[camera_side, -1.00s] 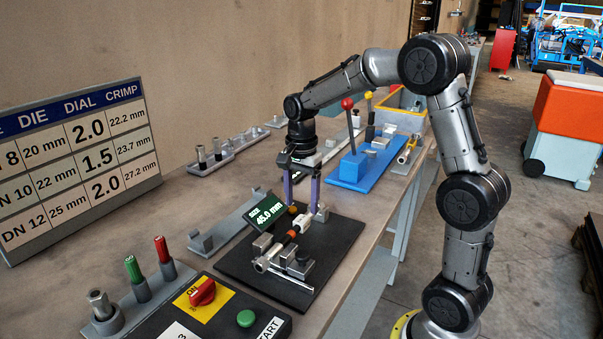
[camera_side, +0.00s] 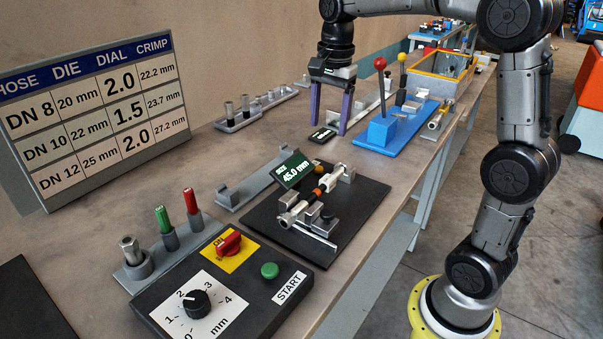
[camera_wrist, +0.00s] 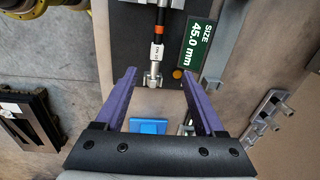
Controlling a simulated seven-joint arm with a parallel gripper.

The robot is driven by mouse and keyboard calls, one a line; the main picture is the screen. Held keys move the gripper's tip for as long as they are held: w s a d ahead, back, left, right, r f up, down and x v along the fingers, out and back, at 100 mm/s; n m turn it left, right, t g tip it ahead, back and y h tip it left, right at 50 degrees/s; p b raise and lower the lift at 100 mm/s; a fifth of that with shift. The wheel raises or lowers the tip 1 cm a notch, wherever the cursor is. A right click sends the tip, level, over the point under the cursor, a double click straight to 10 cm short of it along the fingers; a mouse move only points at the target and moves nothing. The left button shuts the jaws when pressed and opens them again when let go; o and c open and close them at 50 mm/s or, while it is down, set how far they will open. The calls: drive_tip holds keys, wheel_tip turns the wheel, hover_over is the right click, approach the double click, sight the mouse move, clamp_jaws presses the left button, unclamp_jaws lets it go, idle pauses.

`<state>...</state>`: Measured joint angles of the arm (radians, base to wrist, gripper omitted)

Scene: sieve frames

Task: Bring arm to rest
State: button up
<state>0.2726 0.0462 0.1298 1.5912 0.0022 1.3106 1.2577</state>
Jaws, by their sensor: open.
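My gripper (camera_side: 329,130) has two purple fingers spread apart with nothing between them. In the side view it hangs above the bench behind the black gauge plate, left of the blue lever base. In the wrist view the gripper (camera_wrist: 158,76) points down at bare bench. The black plate (camera_side: 365,193) carries a hose piece (camera_side: 325,185) with metal end fittings, lying in holders. The hose also shows in the wrist view (camera_wrist: 158,38), apart from the fingers. A display (camera_side: 293,171) beside it reads SIZE 45.0 mm.
A blue base (camera_side: 418,122) with a red-knobbed lever stands right of my gripper. A control box (camera_side: 265,310) with dial, red switch and green button is in front. A crimp chart (camera_side: 95,110) stands at left. A yellow-rimmed bin (camera_side: 440,78) is behind.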

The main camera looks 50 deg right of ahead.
drive_tip(key=s+a+r+n+t, duration=0.1)
drive_tip(key=s+a+n+t, duration=0.1)
drive_tip(key=s+a+n, duration=0.45)
drive_tip(key=s+a+n+t, duration=0.2)
drive_tip(key=s+a+n, duration=0.1)
drive_tip(key=s, duration=0.7)
drive_tip(key=s+f+n, duration=0.1)
drive_tip(key=n, duration=0.1)
drive_tip(key=s+f+n, duration=0.1)
drive_tip(key=f+n, duration=0.1)
drive_tip(key=n, duration=0.1)
drive_tip(key=s+f+n, duration=0.1)
drive_tip(key=f+n, duration=0.1)
drive_tip(key=n, duration=0.1)
drive_tip(key=shift+a+t, duration=0.25)
drive_tip(key=shift+t, duration=0.15)
